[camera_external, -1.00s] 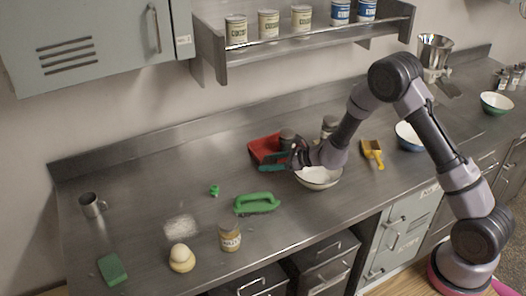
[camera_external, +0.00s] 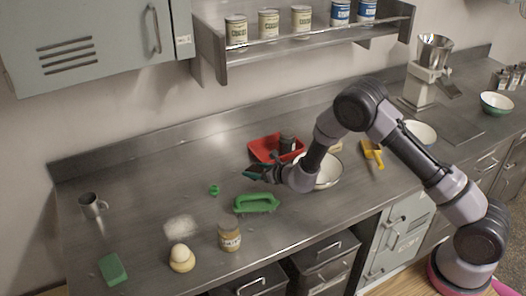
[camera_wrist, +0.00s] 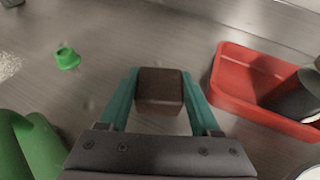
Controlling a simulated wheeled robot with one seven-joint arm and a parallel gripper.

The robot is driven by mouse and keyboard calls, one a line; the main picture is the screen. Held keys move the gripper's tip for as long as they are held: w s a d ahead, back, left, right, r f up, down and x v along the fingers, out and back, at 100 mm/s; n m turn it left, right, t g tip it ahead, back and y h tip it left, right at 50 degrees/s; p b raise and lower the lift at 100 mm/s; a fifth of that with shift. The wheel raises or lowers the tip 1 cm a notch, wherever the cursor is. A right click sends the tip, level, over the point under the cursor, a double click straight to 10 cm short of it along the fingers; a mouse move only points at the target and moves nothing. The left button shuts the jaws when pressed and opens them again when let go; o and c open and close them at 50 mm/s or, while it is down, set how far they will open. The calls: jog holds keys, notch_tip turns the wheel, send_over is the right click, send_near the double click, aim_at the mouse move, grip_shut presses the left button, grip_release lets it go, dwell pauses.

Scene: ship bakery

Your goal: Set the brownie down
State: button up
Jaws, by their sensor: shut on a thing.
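The brownie (camera_wrist: 160,88) is a small dark brown block. In the wrist view it sits between the two teal fingers of my gripper (camera_wrist: 160,98), which are shut on it. The brownie is hard to make out there. I cannot tell whether it touches the counter.
A red tray (camera_wrist: 225,88) holding a dark jar is close on the right. A white bowl (camera_external: 330,175) stands behind my wrist. The counter (camera_external: 150,170) further left is largely clear.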

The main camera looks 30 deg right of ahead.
jog(key=shift+f, duration=1.8)
jog(key=shift+f, duration=0.1)
jog(key=o, duration=1.3)
